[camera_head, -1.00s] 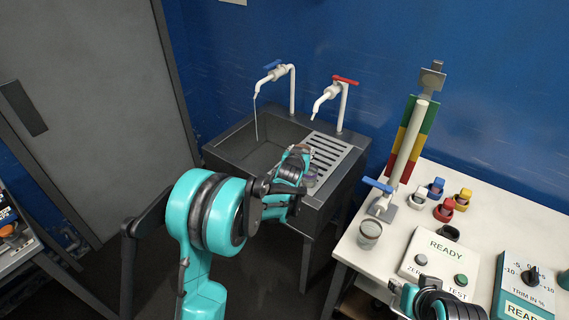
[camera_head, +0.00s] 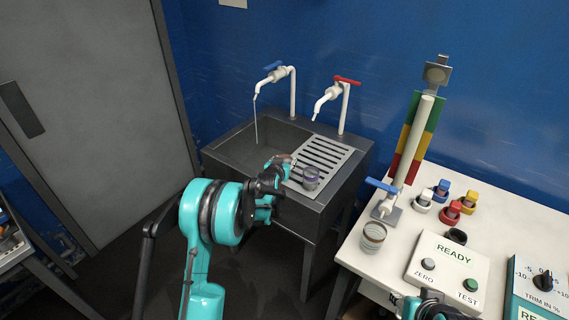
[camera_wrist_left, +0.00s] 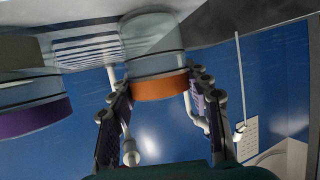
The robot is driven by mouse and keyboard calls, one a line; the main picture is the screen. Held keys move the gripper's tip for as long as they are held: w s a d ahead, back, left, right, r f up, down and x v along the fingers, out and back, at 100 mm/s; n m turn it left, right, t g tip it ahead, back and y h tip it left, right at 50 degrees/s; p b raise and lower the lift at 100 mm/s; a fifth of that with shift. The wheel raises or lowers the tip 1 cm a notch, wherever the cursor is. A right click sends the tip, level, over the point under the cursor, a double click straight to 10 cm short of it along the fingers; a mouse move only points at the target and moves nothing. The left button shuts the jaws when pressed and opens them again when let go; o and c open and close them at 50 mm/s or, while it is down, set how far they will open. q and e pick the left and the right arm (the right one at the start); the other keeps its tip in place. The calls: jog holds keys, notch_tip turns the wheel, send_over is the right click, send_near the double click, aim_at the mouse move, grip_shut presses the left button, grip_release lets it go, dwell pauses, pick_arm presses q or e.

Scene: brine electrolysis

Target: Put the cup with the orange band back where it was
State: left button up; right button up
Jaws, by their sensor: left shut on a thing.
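The cup with the orange band (camera_wrist_left: 158,84) is clear glass and sits between the fingers of my left gripper (camera_wrist_left: 161,92) in the left wrist view.
The grey sink (camera_head: 232,153) has a blue-handled tap (camera_head: 277,75) and a red-handled tap (camera_head: 334,92) above it. Another glass cup (camera_head: 373,236) stands on the white table (camera_head: 500,215), near a blue-handled valve (camera_head: 381,186), several coloured caps and a READY box (camera_head: 452,256).

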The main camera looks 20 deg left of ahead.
pick_arm(q)
jog(key=o, duration=1.3)
jog(key=shift+f, duration=0.1)
jog(key=shift+r, duration=0.2)
jog(key=s+d+r+g+p, duration=0.15)
jog(key=s+r, duration=0.45)
jog(key=s, duration=0.7)
jog(key=s+d+r+g+p, duration=0.1)
jog(key=s+d+r, duration=0.2)
jog(key=s+r, duration=0.65)
jog(key=s+f+g, duration=0.2)
jog(key=s, duration=1)
jog(key=s+d+f+g, duration=0.1)
jog(key=s+f+g, duration=0.1)
jog(key=s, duration=1.1)
jog(key=shift+s+d+f+m+h, duration=0.3)
jog(key=shift+f+h, duration=0.1)
jog(key=shift+f, duration=0.25)
